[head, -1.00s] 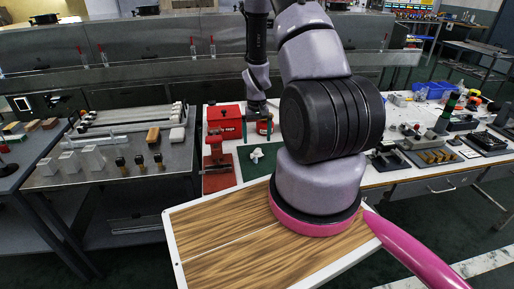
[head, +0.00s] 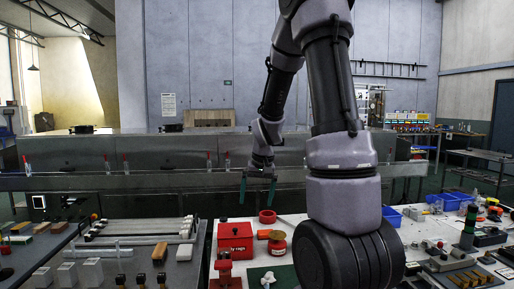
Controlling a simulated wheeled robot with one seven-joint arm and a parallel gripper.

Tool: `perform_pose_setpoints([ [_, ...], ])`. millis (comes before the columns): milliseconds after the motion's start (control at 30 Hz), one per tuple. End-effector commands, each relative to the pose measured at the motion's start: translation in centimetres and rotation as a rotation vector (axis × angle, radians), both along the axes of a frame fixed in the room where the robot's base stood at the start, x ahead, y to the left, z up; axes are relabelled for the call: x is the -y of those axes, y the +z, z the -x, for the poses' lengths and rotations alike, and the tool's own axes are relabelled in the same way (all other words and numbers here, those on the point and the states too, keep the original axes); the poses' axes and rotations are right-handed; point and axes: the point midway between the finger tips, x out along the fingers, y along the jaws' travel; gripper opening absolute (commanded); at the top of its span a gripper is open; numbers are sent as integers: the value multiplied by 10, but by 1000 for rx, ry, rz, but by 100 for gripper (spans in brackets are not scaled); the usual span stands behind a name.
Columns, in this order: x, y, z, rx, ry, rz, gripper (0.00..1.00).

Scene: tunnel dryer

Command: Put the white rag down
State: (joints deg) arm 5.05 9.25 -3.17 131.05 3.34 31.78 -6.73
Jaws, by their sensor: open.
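My gripper (head: 258,189) hangs above the back of the workbench, in front of the long metal dryer. Its two dark green fingers are spread apart with nothing between them. A small crumpled white thing (head: 268,278), which looks like the white rag, lies on the green mat (head: 285,272) near the bottom edge of the head view. It is below my gripper and well apart from it. Part of the mat is hidden by my arm and cut off by the picture edge.
Left of the mat stand a red box (head: 235,238) lettered for rags and a red fixture (head: 225,270). A red ring (head: 267,216) and a red can with a brass top (head: 277,244) stand behind the mat. Blue bins (head: 450,201) are at the right.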

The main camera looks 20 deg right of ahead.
Motion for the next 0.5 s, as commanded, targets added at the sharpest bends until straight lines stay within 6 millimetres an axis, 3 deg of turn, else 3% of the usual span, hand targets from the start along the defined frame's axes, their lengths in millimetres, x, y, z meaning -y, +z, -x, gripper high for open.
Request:
perform_pose_setpoints([
  [33, -8, 27, 8, 41, -1, -7, 100],
  [200, -32, 98, 47, 140, -11, -42, 100],
  [400, -56, 160, 106, 254, -16, -83, 100],
  [500, -66, 181, 136, 303, -17, -104, 100],
])
